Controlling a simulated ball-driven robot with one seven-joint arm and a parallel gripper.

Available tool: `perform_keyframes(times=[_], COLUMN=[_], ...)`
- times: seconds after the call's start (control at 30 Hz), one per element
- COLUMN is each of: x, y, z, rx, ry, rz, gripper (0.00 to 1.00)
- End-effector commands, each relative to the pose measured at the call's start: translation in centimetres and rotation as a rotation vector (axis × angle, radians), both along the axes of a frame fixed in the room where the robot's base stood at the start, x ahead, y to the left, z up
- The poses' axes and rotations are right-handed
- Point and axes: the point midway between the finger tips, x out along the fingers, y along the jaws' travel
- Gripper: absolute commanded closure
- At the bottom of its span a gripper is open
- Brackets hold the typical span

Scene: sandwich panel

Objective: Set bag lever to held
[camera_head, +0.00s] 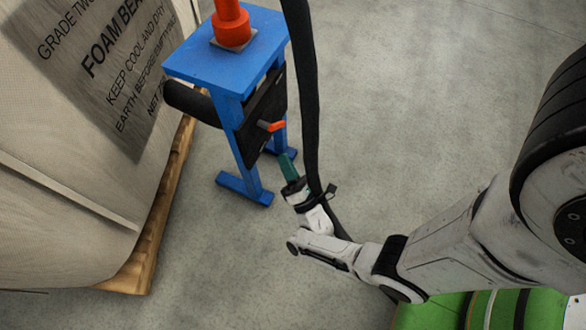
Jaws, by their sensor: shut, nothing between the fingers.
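The bag lever appears to be the short lever with an orange-red grip (277,126) on the dark plate (262,118) of the blue stand. Its grip points right in the picture. My gripper (288,168), with teal-green fingers, is shut and empty. It shows just below the lever in the picture, with a visible gap between them. How far apart they are in depth I cannot tell. No label for the lever's positions can be read.
The blue stand (212,62) carries an orange-red post (231,22). A black hose (303,90) hangs down beside my gripper. A large printed bag (70,190) stands on a wooden pallet (160,225) at left. Grey floor at upper right is clear.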

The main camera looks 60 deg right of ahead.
Motion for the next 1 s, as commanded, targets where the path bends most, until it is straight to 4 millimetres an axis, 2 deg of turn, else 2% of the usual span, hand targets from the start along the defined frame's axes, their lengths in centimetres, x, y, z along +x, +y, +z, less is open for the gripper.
perform_keyframes(times=[0.17,0.4,1.0], x=[2.5,2.2,1.9], y=[-1.6,-3.7,-4.2], z=[1.9,4.0,4.5], rx=[0.000,0.001,0.001], ry=[-0.003,-0.001,0.001], rz=[-0.001,0.000,0.000], gripper=[1.00,1.00,1.00])
